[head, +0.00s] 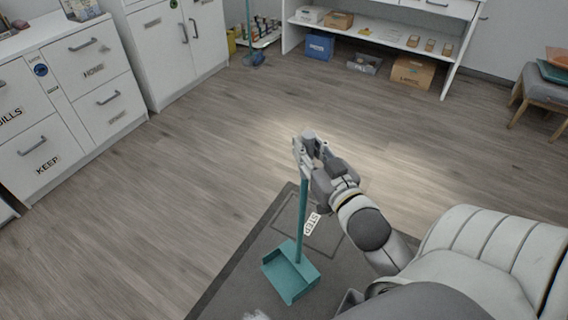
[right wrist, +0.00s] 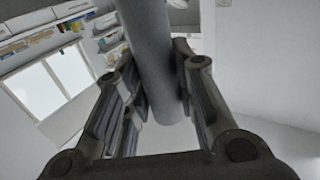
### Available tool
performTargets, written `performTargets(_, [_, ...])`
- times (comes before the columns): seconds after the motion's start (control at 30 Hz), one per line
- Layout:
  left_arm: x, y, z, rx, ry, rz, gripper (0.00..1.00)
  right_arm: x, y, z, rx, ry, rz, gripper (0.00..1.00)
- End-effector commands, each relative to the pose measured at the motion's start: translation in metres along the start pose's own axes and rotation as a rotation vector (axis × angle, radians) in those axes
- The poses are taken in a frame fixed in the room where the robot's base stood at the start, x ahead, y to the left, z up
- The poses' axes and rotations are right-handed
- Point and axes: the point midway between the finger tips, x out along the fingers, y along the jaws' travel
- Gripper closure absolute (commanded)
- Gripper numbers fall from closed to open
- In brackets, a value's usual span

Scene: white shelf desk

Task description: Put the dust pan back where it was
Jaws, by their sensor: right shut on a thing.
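The teal dust pan (head: 291,272) has a long upright handle with a grey top. My right gripper (head: 308,150) is shut on the upper part of that handle. The pan hangs upright below it, over the dark floor mat; whether it touches the mat I cannot tell. In the right wrist view the grey handle (right wrist: 152,60) stands between the two fingers (right wrist: 160,105).
A dark mat (head: 222,285) lies on the wooden floor. White drawer cabinets (head: 70,85) stand at the left. A white shelf desk (head: 380,38) with boxes is at the back. A blue-based broom (head: 254,58) stands near the back wall. The middle floor is clear.

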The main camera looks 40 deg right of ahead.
Motion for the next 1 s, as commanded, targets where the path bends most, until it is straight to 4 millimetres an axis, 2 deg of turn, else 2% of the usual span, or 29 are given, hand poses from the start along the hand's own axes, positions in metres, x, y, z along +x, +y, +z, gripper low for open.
performTargets(0.23, [-0.028, -0.001, -0.005, -0.002, 0.017, -0.003, 0.57, 0.041, -0.006, 0.017, -0.001, 0.006, -0.001, 1.00])
performTargets(0.63, [-0.084, -0.003, -0.006, -0.005, 0.046, -0.008, 0.57, 0.073, -0.010, 0.059, 0.001, 0.004, -0.001, 1.00])
performTargets(0.87, [-0.078, -0.003, -0.004, -0.005, 0.043, -0.008, 0.57, 0.084, -0.011, 0.070, 0.000, 0.004, 0.000, 1.00])
performTargets(0.97, [-0.073, -0.003, -0.003, -0.005, 0.043, -0.008, 0.57, 0.091, -0.012, 0.080, 0.000, 0.004, -0.001, 1.00])
performTargets(1.0, [-0.069, -0.003, -0.002, -0.005, 0.043, -0.008, 0.57, 0.089, -0.012, 0.088, 0.001, 0.002, -0.001, 1.00])
